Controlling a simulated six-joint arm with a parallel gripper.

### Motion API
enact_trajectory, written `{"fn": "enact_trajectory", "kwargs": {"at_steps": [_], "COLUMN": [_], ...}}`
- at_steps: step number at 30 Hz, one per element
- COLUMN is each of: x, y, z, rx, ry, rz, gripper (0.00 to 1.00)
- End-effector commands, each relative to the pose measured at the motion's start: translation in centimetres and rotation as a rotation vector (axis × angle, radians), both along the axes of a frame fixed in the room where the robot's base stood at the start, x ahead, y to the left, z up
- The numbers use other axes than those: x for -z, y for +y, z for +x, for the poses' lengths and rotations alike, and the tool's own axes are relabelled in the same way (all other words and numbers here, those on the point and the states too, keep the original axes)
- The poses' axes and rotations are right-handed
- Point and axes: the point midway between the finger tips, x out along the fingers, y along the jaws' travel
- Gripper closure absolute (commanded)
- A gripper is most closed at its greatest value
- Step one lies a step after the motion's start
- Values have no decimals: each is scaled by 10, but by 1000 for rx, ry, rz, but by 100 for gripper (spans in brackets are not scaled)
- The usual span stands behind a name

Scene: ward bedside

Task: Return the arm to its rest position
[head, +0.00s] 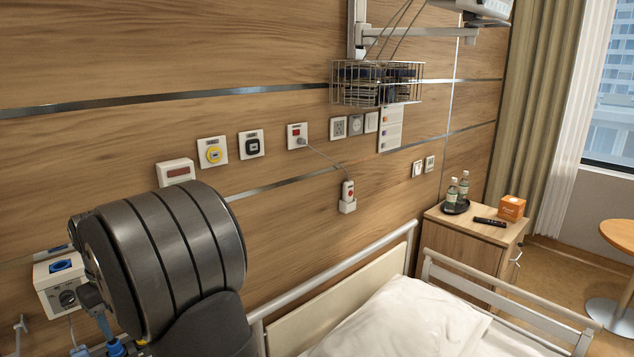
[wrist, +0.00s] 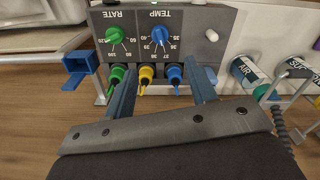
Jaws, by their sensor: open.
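My gripper (wrist: 160,70) is open in the wrist view, with its two blue-grey fingers spread and nothing held between them. Beyond the fingertips is a grey panel (wrist: 188,50) with a green RATE knob (wrist: 116,35) and a blue TEMP knob (wrist: 160,35), its lettering upside down. Green (wrist: 117,73), yellow (wrist: 147,75) and blue (wrist: 174,74) plugs sit in a row along the panel's edge. The yellow and blue plugs show between the fingers; the green one is beside the left finger. Contact cannot be told. In the head view my dark arm link fills the lower left; the gripper is hidden.
Labelled wall outlets, AIR (wrist: 245,72) among them, lie right of the panel. A blue bracket (wrist: 82,68) is at left. In the head view the bed (head: 405,318) and bedside cabinet (head: 468,238) stand right of my arm. A wire basket (head: 376,84) hangs on the wall.

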Motion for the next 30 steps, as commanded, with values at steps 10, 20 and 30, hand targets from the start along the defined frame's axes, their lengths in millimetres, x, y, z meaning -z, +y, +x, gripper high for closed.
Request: {"fn": "enact_trajectory", "kwargs": {"at_steps": [10,20,30], "x": [-41,27,95], "y": [-1,-1,-1], "z": [-1,-1,-1], "rx": [0,0,0], "ry": [4,3,3], "rz": [-5,-4,-3], "gripper": [49,49,49]}}
